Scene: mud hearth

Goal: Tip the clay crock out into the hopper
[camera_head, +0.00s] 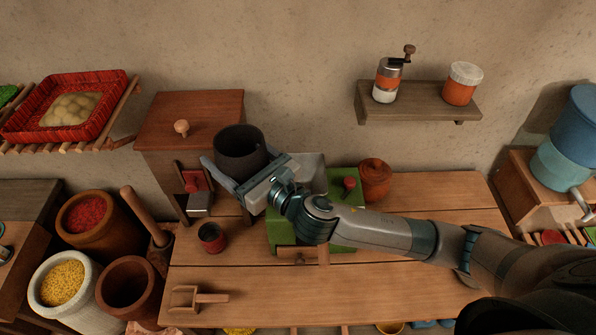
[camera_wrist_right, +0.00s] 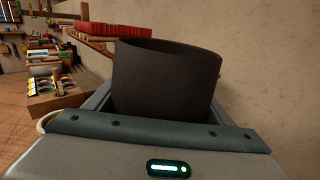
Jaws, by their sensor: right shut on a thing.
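The clay crock (camera_head: 241,160) is a dark grey, round, open-topped vessel, upright or nearly so; its inside is too dark to tell the contents. My right gripper (camera_head: 238,178) is shut on it, with a finger along its left side. The crock is in front of the wooden cabinet and left of the hopper. In the right wrist view the crock (camera_wrist_right: 168,80) stands between the fingers, mouth up. The hopper (camera_head: 314,170) is a grey metal tray on top of a green mill (camera_head: 345,185), partly hidden behind my right gripper and wrist. My left gripper is not in view.
A wooden cabinet (camera_head: 190,112) stands behind and left of the crock. A lidded brown pot (camera_head: 376,182) is right of the mill. A small red cup (camera_head: 211,238) and a wooden scoop (camera_head: 190,298) are on the bench (camera_head: 420,285). The bench's front right is clear.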

